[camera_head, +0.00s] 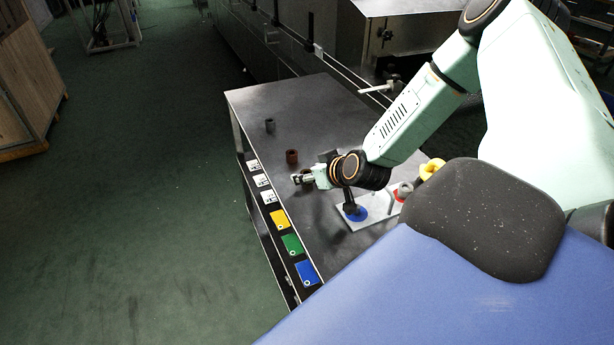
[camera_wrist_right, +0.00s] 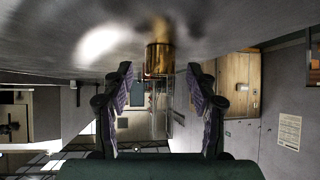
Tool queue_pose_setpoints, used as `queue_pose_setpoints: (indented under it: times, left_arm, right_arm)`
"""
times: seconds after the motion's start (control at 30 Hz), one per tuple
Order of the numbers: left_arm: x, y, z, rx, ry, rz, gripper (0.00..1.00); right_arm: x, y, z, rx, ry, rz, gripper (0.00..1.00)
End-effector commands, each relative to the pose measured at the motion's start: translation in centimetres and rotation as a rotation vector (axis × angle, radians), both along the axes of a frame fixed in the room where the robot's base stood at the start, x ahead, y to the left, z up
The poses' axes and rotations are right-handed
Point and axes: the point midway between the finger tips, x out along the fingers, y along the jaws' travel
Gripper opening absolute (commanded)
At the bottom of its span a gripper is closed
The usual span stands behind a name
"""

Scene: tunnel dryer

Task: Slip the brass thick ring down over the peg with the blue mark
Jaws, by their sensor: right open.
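The brass thick ring (camera_wrist_right: 159,59) stands on the metal table in the right wrist view, where the table shows at the top. It is centred between my right gripper's fingertips (camera_wrist_right: 159,74), with a gap on each side. The right gripper is open; it also shows in the head view (camera_head: 302,179), low over the table, and I cannot make out the brass ring there. The blue mark (camera_head: 357,215) is on a pale board (camera_head: 372,222), with a dark upright peg (camera_head: 350,201) at it, partly under my right arm. My left gripper is out of view.
A grey ring (camera_head: 270,125) and a brown ring (camera_head: 292,156) stand on the table (camera_head: 300,100) farther off. Coloured cards line the table's left edge.

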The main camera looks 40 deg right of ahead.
Motion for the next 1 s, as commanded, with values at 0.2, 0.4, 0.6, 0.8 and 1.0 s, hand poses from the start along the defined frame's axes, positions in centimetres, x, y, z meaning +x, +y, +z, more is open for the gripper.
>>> queue_pose_setpoints:
  times: [0.2, 0.4, 0.6, 0.8, 1.0]
  left_arm:
    - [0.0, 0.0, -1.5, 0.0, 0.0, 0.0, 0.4]
    - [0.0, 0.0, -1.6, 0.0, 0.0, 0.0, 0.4]
    - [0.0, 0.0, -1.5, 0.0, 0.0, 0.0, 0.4]
    - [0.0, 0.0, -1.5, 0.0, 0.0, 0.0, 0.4]
    - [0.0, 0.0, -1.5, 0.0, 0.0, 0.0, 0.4]
  right_arm:
    - [1.4, -0.3, -1.3, -0.002, 0.0, 0.001, 0.58]
    - [1.6, -0.3, -1.2, 0.001, 0.0, -0.001, 0.58]
    - [1.6, -0.3, -1.2, 0.001, 0.0, -0.001, 0.5]
    - [1.6, -0.3, -1.2, 0.001, 0.0, -0.001, 0.33]
    - [1.6, -0.3, -1.2, 0.001, 0.0, -0.001, 0.16]
